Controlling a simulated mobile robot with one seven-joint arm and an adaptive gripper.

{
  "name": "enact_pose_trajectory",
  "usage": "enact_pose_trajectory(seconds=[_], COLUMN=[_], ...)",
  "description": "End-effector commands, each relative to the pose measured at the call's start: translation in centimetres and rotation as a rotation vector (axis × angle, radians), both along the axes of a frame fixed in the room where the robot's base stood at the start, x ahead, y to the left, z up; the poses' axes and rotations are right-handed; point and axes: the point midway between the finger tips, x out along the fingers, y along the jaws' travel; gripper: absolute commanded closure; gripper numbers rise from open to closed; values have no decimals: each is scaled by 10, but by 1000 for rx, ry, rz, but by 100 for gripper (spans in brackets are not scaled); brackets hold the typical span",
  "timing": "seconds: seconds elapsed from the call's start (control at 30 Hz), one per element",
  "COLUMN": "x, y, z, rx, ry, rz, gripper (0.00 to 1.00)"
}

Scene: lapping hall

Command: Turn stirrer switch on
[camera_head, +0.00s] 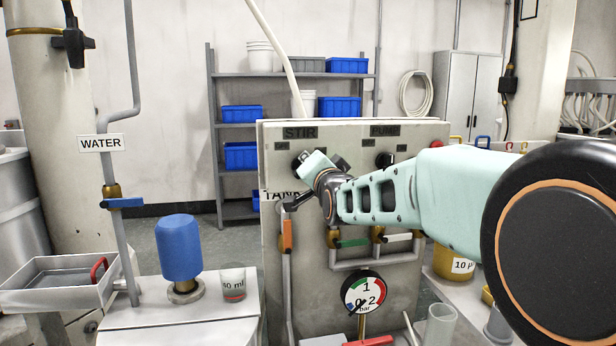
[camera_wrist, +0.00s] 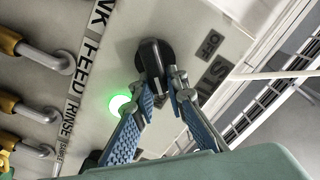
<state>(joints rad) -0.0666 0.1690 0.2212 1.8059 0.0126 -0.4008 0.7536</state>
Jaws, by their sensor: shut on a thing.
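The black stirrer switch (camera_wrist: 153,62) sits on the pale panel in the wrist view, under the STIR label (camera_head: 300,132) seen in the head view. My gripper (camera_wrist: 163,88) has its two blue-padded fingers on either side of the switch's handle and is shut on it. In the head view, my gripper (camera_head: 312,163) is at the panel below the STIR label and hides most of the switch. A round lamp (camera_wrist: 118,104) beside the switch glows green in the wrist view. An OFF mark (camera_wrist: 210,42) is near the switch; its exact setting is hard to tell.
Valves with coloured handles (camera_head: 352,243) and a pressure gauge (camera_head: 364,292) are below.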

Motion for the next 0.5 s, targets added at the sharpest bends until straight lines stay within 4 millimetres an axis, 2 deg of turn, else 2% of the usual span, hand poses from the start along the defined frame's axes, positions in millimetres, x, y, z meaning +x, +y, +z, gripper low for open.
enact_pose_trajectory(seconds=[0.2, 0.5], x=[1, 1], y=[-3, -3], z=[-6, -5], rx=[135, 232], ry=[40, 68], rz=[-1, -1], gripper=[100, 100])
